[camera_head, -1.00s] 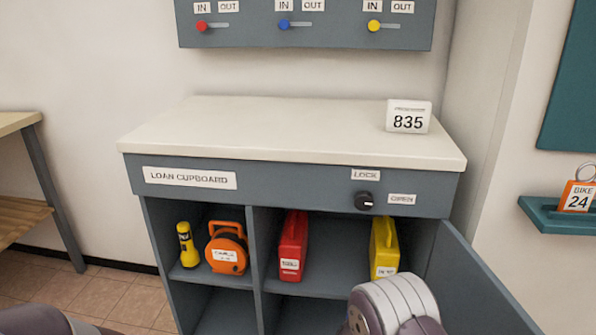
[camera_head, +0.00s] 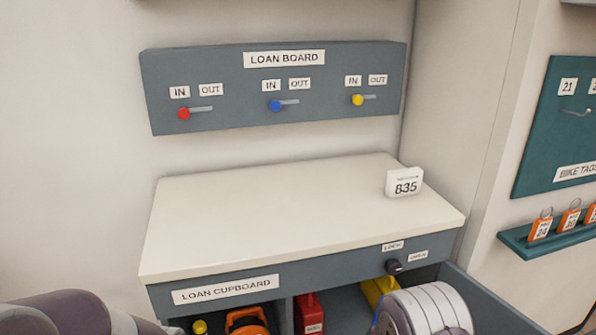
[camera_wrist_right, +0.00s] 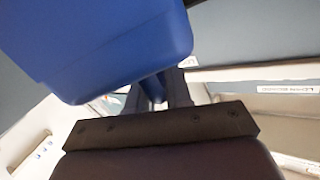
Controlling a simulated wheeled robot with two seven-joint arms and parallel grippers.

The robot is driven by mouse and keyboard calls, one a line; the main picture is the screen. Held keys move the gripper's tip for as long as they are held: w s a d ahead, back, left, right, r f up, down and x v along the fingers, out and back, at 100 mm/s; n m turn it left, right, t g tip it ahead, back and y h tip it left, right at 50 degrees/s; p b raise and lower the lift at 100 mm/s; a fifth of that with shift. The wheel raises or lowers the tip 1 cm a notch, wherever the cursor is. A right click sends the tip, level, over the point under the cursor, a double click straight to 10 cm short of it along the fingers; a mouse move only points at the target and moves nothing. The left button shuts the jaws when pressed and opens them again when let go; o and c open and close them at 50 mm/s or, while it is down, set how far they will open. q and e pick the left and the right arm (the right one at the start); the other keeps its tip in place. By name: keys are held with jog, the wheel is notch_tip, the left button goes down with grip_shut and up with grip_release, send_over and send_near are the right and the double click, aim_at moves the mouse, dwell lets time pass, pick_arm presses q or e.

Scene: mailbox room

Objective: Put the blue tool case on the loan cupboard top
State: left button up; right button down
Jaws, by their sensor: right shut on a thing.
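The blue tool case (camera_wrist_right: 100,45) fills the upper left of the right wrist view, close to the camera. My right gripper (camera_wrist_right: 168,92) is shut on it; the grip point is partly hidden behind the case. The loan cupboard top (camera_head: 270,215) is a pale flat slab in the middle of the head view. In the head view my right arm shows at the bottom right, with its gripper out of sight. My left arm shows at the bottom left, and its gripper is not in view.
A white 835 block (camera_head: 404,183) stands at the right rear of the top; the rest is bare. The loan board (camera_head: 275,90) hangs on the wall above. Below, red (camera_head: 309,313) and yellow (camera_head: 378,291) cases sit in the cupboard. The open door (camera_head: 485,300) is at right.

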notch_tip(320, 180, up, 22)
jog(key=p, duration=1.8)
jog(key=shift+r, duration=0.15)
